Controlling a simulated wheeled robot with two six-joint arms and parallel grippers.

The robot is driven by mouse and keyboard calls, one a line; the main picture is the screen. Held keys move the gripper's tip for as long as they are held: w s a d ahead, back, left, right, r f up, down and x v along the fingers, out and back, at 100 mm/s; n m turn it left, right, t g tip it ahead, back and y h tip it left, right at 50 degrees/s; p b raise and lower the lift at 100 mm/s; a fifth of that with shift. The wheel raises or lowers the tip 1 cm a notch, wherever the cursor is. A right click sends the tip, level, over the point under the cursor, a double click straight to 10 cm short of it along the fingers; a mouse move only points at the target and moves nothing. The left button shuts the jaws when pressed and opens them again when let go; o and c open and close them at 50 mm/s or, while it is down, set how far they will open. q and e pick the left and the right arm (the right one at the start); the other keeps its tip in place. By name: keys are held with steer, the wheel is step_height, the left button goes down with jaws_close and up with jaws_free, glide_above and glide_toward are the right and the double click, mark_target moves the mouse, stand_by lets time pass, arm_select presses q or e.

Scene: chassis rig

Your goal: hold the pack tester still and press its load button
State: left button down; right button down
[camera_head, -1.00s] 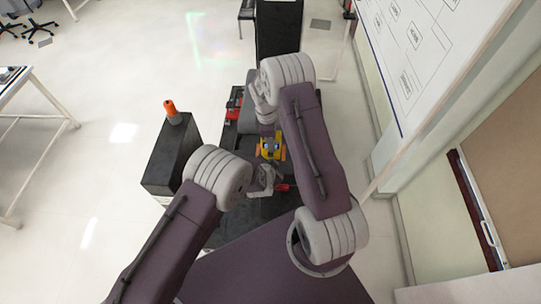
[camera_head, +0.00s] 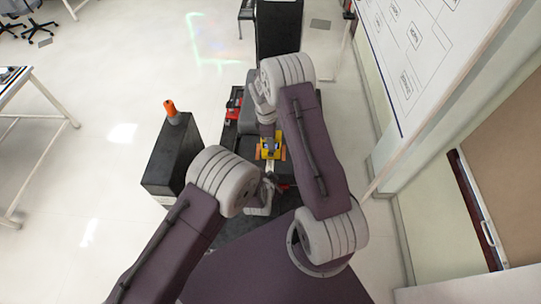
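The pack tester appears to be the small yellow device (camera_head: 265,154) with orange sides, near the middle of the head view on a dark work surface. Its load button cannot be made out. My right gripper (camera_head: 269,142) comes down over the tester's far side and covers part of it; contact cannot be told. My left gripper (camera_head: 268,184) is on the near side of the tester, with a small gap between them. Both grippers are too small and partly hidden by my arms to tell whether their fingers are open or shut.
A dark cabinet (camera_head: 168,158) with an orange-topped object (camera_head: 170,108) stands to the left. Red items (camera_head: 234,103) lie at the surface's far left. A tall black unit (camera_head: 279,32) stands behind. A whiteboard (camera_head: 425,45) is on the right. Open floor lies left.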

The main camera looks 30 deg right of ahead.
steer(key=c, duration=0.6)
jaws_free()
steer(key=shift+c, duration=0.2)
